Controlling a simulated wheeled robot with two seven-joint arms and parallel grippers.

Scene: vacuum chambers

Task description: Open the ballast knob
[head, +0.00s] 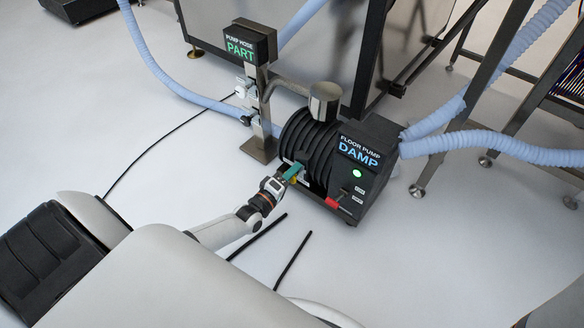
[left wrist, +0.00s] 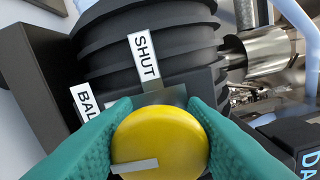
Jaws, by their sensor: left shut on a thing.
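The ballast knob (left wrist: 160,138) is a round yellow knob on the black, ribbed floor pump (head: 363,204). My left gripper (head: 291,172) has its green fingers closed on the knob's two sides. In the left wrist view a pale bar on the knob lies in its lower left part, nearly level and pointing left. A SHUT label (left wrist: 144,57) is above the knob, and a partly hidden label beginning BAL (left wrist: 86,103) is to its left. The fingers hide the knob's sides, and its base is hidden. My right gripper is not in view.
The pump's sign (head: 360,151) reads FLOOR PUMP DAMP, with a lit green lamp (head: 357,173) and a red-handled lever (head: 333,204) below it. A post sign (head: 243,43) reads PUMP MODE PART. Blue hoses (head: 480,142) run off right. The floor in front has black cables.

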